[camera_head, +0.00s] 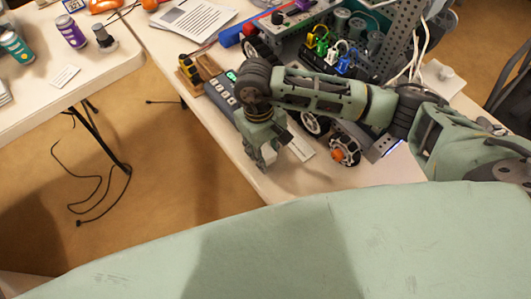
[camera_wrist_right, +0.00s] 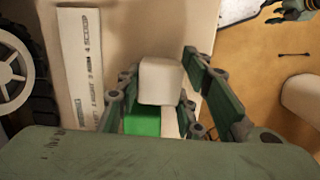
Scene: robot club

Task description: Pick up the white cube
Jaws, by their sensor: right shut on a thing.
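In the right wrist view the white cube (camera_wrist_right: 160,80) sits between the fingers of my right gripper (camera_wrist_right: 160,88), which is shut on it. A green block (camera_wrist_right: 142,122) shows just below it in the picture, partly covered. In the head view my right gripper (camera_head: 266,158) points down at the table's near left edge, and the cube is hidden there. Part of what looks like my left gripper (camera_wrist_right: 288,12) shows at the top right of the wrist view, too small to tell its state.
A white printed strip (camera_wrist_right: 80,70) lies beside the gripper, near a wheeled robot (camera_head: 345,150). A keypad box (camera_head: 222,92) stands behind the gripper. The near table (camera_head: 320,180) ends close to its left. A second table (camera_head: 100,65) stands across a floor gap with a cable.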

